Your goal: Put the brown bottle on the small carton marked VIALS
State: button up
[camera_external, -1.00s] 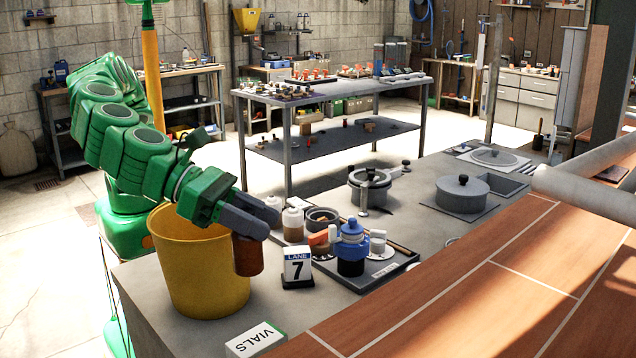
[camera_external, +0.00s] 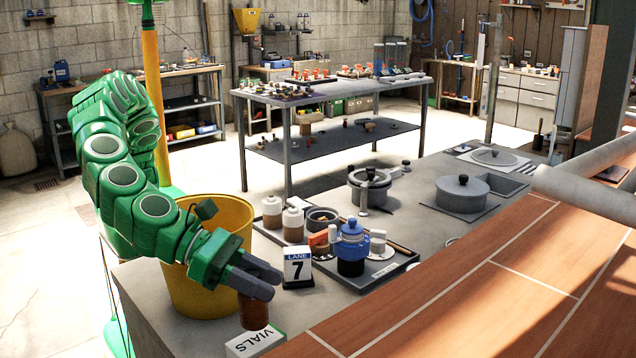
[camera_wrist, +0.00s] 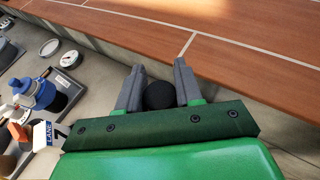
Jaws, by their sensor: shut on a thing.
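My gripper (camera_external: 254,282) is shut on the brown bottle (camera_external: 253,313), which hangs upright below the fingers. In the wrist view the bottle's round black cap (camera_wrist: 159,95) sits between the two grey fingers (camera_wrist: 158,84). The small white carton marked VIALS (camera_external: 256,343) lies at the near edge of the grey counter. In the outside view the bottle's lower end is just above or at the carton's back edge; I cannot tell whether they touch. The carton does not show in the wrist view.
A yellow bucket (camera_external: 206,285) stands directly behind my gripper. A raised wooden ledge (camera_external: 470,285) borders the counter.

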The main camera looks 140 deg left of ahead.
jog(key=shift+f, duration=1.65)
jog(key=shift+f, duration=0.15)
jog(key=o, duration=1.1)
jog(key=shift+s+d+r, duration=0.35)
jog(key=shift+s+r, duration=0.05)
jog(key=v, duration=1.1)
jog(key=shift+a+r, duration=0.1)
jog(key=shift+a, duration=0.05)
